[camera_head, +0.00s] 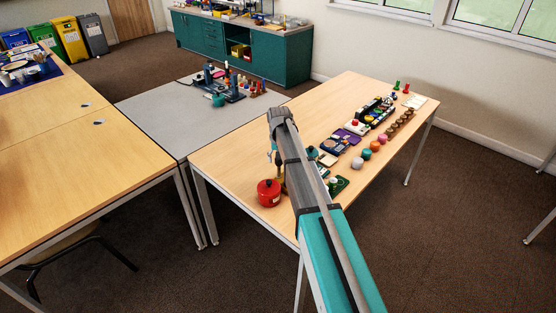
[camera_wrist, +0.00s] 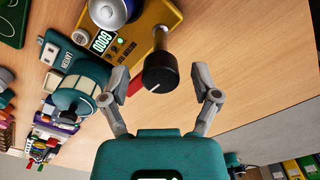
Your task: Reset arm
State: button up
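My arm (camera_head: 325,225) reaches out from the bottom of the head view over the near part of the right wooden table. Its far end mostly hides my gripper in that view. In the wrist view my gripper (camera_wrist: 160,75) has its two grey fingers spread wide apart, open. A black knob-like cylinder (camera_wrist: 161,76) with a white mark shows between the fingers. It touches neither finger in the picture; its depth from the fingertips is hard to tell. Nothing is visibly held.
A yellow device (camera_wrist: 150,18) with a display and a teal lantern-like device (camera_wrist: 80,90) lie close by. A grey table (camera_head: 160,115) stands to the left.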

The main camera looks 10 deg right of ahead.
jog(key=s+r+p, duration=0.3)
jog(key=s, duration=1.1)
jog(key=s+r+n+p, duration=0.1)
jog(key=s+r+p, duration=0.2)
jog(key=s, duration=1.1)
jog(key=shift+s+a+n, duration=0.2)
jog(key=shift+s+n, duration=0.1)
jog(key=shift+s, duration=0.1)
jog(key=shift+r, duration=0.1)
